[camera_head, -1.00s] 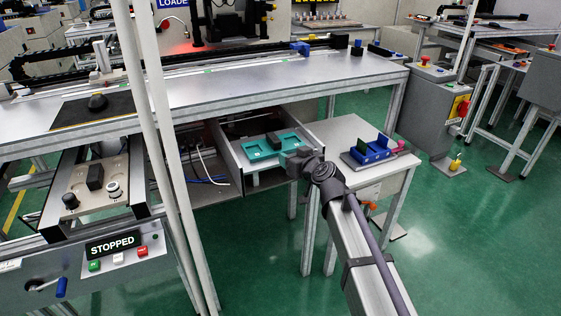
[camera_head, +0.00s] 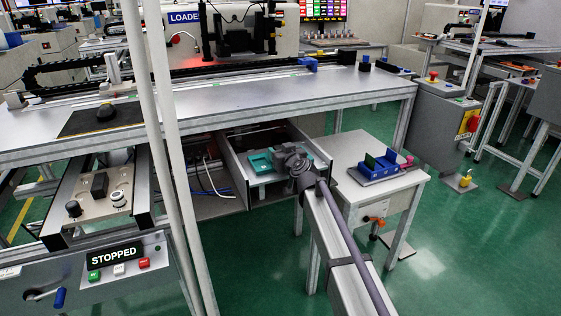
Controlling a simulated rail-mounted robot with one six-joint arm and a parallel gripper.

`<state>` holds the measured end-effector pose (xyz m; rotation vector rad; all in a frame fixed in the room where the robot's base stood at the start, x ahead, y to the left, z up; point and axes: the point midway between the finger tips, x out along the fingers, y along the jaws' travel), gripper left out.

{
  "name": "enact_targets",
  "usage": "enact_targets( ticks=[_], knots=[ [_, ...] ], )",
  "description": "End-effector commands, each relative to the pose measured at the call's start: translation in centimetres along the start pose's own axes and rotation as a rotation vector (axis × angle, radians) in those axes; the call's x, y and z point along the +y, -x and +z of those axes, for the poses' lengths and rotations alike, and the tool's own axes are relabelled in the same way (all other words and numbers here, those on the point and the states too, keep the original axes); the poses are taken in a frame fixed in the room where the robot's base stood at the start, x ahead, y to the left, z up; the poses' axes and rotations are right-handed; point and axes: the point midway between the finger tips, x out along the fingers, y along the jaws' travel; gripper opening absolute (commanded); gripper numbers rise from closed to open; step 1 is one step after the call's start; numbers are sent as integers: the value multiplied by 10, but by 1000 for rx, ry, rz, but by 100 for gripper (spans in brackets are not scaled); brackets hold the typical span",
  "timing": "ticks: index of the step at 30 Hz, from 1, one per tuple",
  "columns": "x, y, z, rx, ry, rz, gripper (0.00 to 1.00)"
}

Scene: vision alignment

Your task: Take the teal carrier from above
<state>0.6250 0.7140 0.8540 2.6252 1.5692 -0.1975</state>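The teal carrier (camera_head: 261,162) is a flat teal tray with recesses, lying in the open bay under the bench, in the middle of the head view. My gripper (camera_head: 284,163) is over its right part and hides some of it. A teal edge also shows to the right of my gripper. The gripper is seen from behind, its fingers are hidden by its own grey body, and I cannot tell whether it touches the carrier.
Side walls of the bay (camera_head: 236,175) stand close on both sides, with the bench top (camera_head: 260,108) above and behind. A small white table (camera_head: 375,150) at the right holds a blue fixture (camera_head: 374,168). Two pale posts (camera_head: 160,120) stand at left.

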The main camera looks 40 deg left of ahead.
Motion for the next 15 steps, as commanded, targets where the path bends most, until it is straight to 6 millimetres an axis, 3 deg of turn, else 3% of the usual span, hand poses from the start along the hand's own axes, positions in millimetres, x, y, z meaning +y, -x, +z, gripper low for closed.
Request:
enact_targets(
  ticks=[1, 7, 15],
  knots=[
    [0, -7, 1, 0, 1, 0, 60],
    [0, -6, 0, 0, 0, 0, 60],
    [0, -6, 0, 0, 0, 0, 34]
  ],
)
